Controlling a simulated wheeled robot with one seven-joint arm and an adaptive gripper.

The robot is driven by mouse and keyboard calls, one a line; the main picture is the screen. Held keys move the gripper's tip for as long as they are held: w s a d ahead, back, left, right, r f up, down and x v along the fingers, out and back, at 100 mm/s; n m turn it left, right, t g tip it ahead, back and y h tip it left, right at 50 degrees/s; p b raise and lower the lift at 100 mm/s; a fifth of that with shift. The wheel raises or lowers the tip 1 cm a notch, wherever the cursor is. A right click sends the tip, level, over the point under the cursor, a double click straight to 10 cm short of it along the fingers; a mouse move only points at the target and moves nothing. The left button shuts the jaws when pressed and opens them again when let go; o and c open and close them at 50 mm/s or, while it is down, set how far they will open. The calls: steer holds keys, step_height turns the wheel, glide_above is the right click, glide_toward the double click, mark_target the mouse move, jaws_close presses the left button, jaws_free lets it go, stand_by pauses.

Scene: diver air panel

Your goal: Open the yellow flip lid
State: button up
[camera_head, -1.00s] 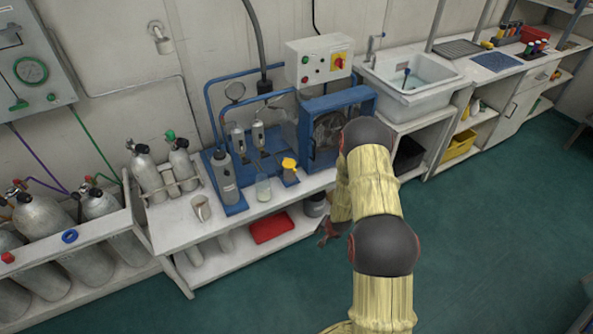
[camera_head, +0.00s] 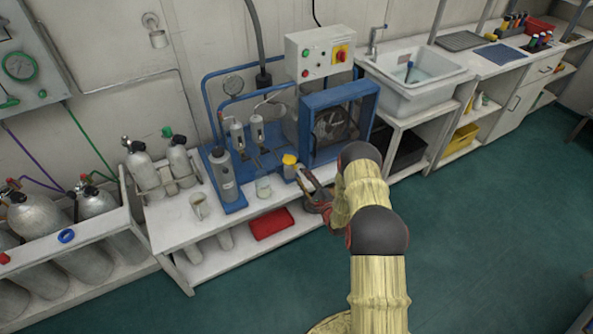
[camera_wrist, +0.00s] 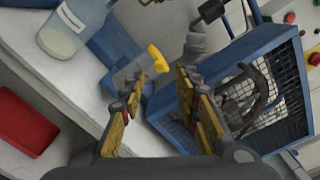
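The yellow flip lid (camera_head: 289,159) sits on top of a small clear container (camera_head: 290,172) near the front edge of the bench. In the wrist view the lid (camera_wrist: 158,58) shows just beyond my left finger, atop the container (camera_wrist: 122,76). I cannot tell whether the lid is shut. My gripper (camera_head: 305,171) is at the bench edge, just right of the lid. In the wrist view my gripper (camera_wrist: 165,85) is open, with a clear gap between its fingers and nothing held. I cannot tell whether a finger touches the container.
A blue caged fan unit (camera_head: 337,125) stands close to the right of the lid. A red tray (camera_head: 271,223) lies on the lower shelf. The floor in front is clear.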

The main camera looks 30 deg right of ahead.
mark_target(296, 168)
steer(key=shift+w+a+b, duration=0.1)
steer(key=shift+w+b, duration=0.7)
steer(key=shift+w, duration=2.25)
steer(key=shift+c, duration=1)
steer(key=shift+f, duration=0.1)
jaws_close()
